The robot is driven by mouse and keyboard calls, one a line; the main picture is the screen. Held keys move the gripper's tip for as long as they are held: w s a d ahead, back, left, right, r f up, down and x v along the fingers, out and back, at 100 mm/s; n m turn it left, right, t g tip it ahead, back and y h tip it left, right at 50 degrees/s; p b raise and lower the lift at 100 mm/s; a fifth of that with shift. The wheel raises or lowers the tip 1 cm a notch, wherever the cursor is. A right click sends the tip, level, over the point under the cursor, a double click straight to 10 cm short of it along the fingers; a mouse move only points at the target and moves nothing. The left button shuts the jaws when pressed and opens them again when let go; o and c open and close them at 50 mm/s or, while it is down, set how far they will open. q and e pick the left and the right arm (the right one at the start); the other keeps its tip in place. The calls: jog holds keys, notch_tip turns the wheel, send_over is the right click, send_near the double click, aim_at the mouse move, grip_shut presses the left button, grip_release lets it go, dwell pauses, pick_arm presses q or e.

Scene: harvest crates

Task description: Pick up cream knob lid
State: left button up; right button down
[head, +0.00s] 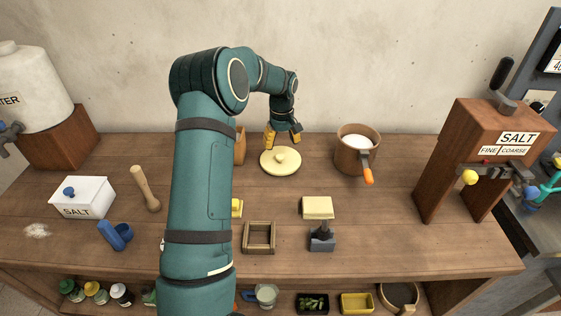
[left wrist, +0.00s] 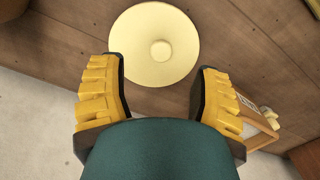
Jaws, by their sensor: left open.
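The cream knob lid (head: 280,161) is a round, pale disc with a small knob in its middle. It lies flat on the wooden table (head: 180,235) toward the back centre. My left gripper (head: 283,140) has yellow fingers and is open and empty, just behind and above the lid's far edge in the head view. In the left wrist view the lid (left wrist: 154,44) is whole, with its knob beyond the two spread fingertips (left wrist: 156,75). The fingers do not close on the knob. My right gripper is not in view.
A brown pot (head: 352,157) with white contents and an orange-tipped handle stands right of the lid. A wooden salt dispenser (head: 480,135) is at the right. A white salt box (head: 82,197) and wooden pestle (head: 146,188) are at the left. A wooden frame (head: 246,245) lies in front.

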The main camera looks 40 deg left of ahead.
aim_at(281, 157)
pick_arm(q)
jog(key=shift+a+f+b, duration=0.1)
jog(key=shift+f+b, duration=0.55)
jog(key=shift+f, duration=3.25)
grip_shut()
